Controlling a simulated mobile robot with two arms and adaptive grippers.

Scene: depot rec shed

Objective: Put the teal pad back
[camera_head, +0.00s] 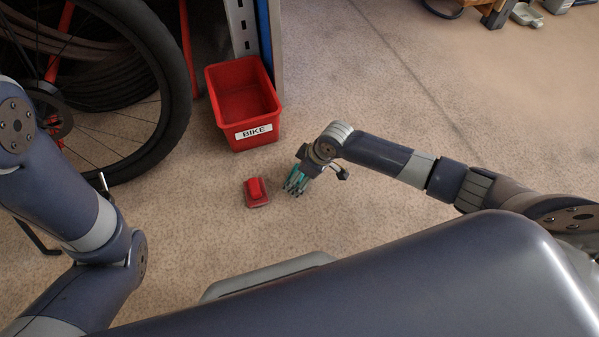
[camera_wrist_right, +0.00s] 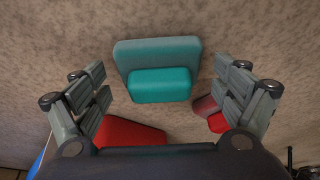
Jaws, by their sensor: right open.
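The teal pad (camera_wrist_right: 160,86), a flat plate with a thicker block on it, lies on the floor in the right wrist view. My right gripper (camera_wrist_right: 169,105) is open, with one finger on each side of the pad and a gap between. In the head view my right gripper (camera_head: 296,184) points down at the floor, and its fingers partly hide the teal pad. My left arm shows at the left of the head view, but its gripper is out of view.
A red bin (camera_head: 218,98) labelled BIKE stands on the floor behind the gripper. A red pad (camera_head: 256,189) lies just left of the gripper; it is partly behind a finger in the wrist view (camera_wrist_right: 217,123). A bicycle wheel (camera_head: 180,90) stands at left.

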